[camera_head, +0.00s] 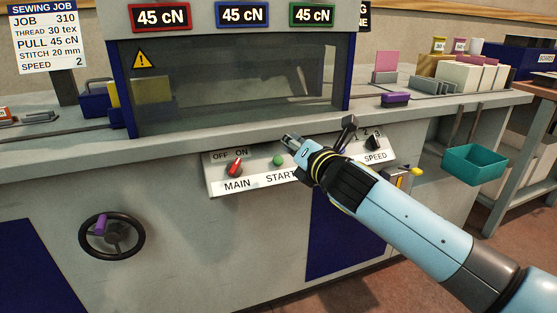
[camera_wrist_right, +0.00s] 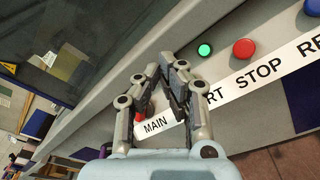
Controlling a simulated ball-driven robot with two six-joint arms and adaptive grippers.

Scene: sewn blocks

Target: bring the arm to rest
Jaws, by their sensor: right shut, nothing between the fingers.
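My right gripper (camera_head: 291,141) reaches in from the lower right in the head view, in front of the machine's control panel (camera_head: 216,181). It is shut and empty, close to the green START button (camera_head: 278,160). In the right wrist view the gripper (camera_wrist_right: 172,72) points along the panel, with the lit green button (camera_wrist_right: 205,50) and a red button (camera_wrist_right: 245,48) to its right. The red MAIN switch (camera_head: 235,168) stands left of the gripper in the head view; the fingers partly cover it in the wrist view. My left gripper is out of view.
A windowed enclosure (camera_head: 230,80) stands above the panel. A black handwheel (camera_head: 112,236) is at the lower left. A SPEED knob (camera_head: 374,142) and a teal bin (camera_head: 474,164) are to the right. Open air lies in front of the machine's lower face.

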